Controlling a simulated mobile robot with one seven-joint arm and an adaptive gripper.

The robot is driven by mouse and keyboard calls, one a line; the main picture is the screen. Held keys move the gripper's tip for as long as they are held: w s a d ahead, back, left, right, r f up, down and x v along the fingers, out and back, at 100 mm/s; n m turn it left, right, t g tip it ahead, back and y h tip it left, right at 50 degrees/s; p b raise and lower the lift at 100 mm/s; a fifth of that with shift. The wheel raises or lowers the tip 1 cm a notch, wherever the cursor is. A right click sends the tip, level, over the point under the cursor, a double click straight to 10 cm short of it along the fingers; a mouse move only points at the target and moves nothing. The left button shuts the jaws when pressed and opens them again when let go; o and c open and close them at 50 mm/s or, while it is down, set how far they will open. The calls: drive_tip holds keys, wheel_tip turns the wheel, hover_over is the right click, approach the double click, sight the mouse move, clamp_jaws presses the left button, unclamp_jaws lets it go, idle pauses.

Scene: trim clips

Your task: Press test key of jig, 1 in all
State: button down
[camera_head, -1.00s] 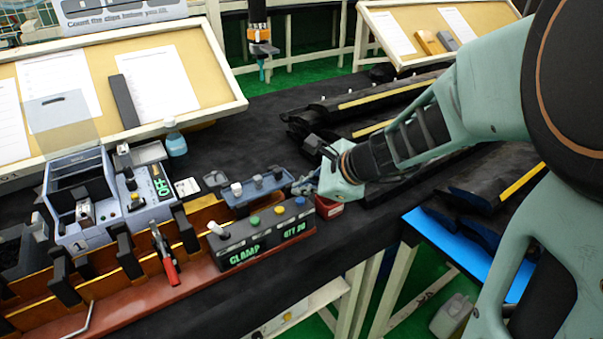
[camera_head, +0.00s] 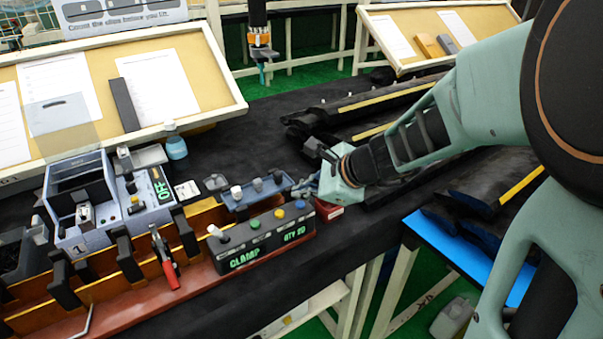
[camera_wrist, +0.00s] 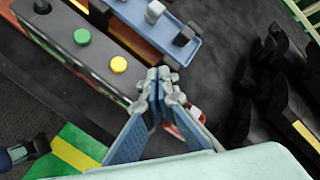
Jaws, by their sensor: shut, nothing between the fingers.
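The jig is a long reddish-brown trough (camera_head: 130,301) with black clamps and a red-handled toggle clamp (camera_head: 165,262). On its right end is a dark control box (camera_head: 265,243) reading CLAMP and QTY 20. I cannot tell which is the test key. In the wrist view the green button (camera_wrist: 82,37) and yellow button (camera_wrist: 118,64) show. My gripper (camera_wrist: 160,75) is shut and empty, near the box's right end; its fingers may hide the blue button.
A small blue-grey tray of knobs (camera_head: 256,192) lies behind the box. A grey device (camera_head: 110,204) reading OFF stands left, with a bottle (camera_head: 176,146) behind it. A red container (camera_head: 328,211) sits beside my gripper. Dark trim parts (camera_head: 375,103) lie at right.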

sight(303, 205)
drive_tip(key=shift+f, duration=0.15)
drive_tip(key=shift+f+b, duration=0.3)
drive_tip(key=shift+b, duration=0.2)
drive_tip(key=shift+f+b, duration=0.45)
drive_tip(key=shift+b, duration=0.05)
idle(0.6)
drive_tip(key=shift+r, duration=0.15)
drive_tip(key=shift+r+p, duration=0.75)
wheel_tip(303, 205, up, 5)
drive_tip(key=p, duration=0.4)
drive_tip(key=shift+r, duration=0.1)
idle(0.7)
